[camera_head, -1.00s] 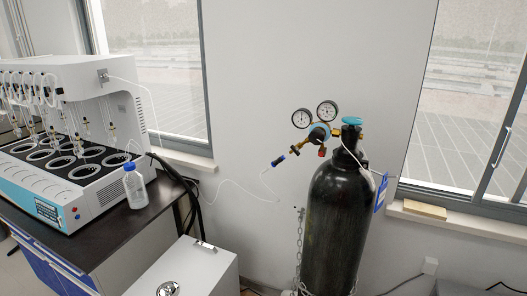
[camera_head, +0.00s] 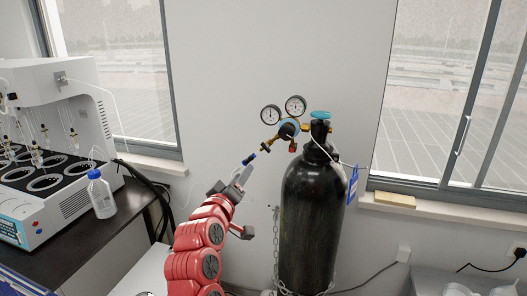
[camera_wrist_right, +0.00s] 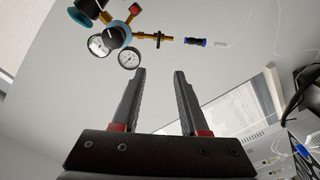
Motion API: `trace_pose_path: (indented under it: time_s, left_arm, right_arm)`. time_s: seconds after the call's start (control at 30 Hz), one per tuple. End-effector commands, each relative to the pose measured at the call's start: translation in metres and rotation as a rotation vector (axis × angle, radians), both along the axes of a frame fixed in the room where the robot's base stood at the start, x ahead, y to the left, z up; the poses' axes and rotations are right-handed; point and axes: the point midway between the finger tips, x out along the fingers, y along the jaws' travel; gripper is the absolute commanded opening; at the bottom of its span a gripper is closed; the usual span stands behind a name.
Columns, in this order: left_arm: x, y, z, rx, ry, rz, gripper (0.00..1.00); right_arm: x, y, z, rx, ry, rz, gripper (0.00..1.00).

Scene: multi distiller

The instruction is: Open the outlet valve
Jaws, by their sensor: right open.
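A black gas cylinder (camera_head: 312,215) stands upright against the wall, with a teal knob (camera_head: 320,115) on top. Its brass regulator carries two round gauges (camera_head: 283,109) and a dark round knob (camera_head: 287,130). A brass outlet stem (camera_head: 267,144) reaches down-left towards a blue-and-black fitting (camera_head: 249,158). I cannot tell for sure which part is the outlet valve. The stem (camera_wrist_right: 168,39) and fitting (camera_wrist_right: 190,42) show beyond my fingertips in the wrist view. My right gripper (camera_head: 249,200) is open and empty, left of the cylinder and below the fitting. My left gripper is out of view.
A white multi-position distiller (camera_head: 50,130) and a blue-capped bottle (camera_head: 101,197) stand on the dark bench at left. A chain (camera_head: 276,250) hangs beside the cylinder. Thin tubing crosses the wall. Windows flank the bare wall.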

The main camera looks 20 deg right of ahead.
Motion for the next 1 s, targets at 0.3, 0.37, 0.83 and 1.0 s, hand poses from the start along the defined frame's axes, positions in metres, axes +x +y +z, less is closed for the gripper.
trace_pose_path:
  time_s: [0.3,0.37,0.83,1.0]
  left_arm:
    - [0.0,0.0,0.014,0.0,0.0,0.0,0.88]
    - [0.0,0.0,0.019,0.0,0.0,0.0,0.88]
    - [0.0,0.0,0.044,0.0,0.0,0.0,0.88]
    - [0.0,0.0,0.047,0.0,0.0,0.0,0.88]
  right_arm:
    - [0.028,-0.029,0.004,0.016,0.016,-0.03,0.44]
    - [0.04,-0.037,0.004,0.014,0.019,-0.028,0.44]
    - [0.12,-0.089,0.004,0.014,0.014,-0.024,0.44]
    - [0.134,-0.097,0.002,0.013,0.012,-0.022,0.44]
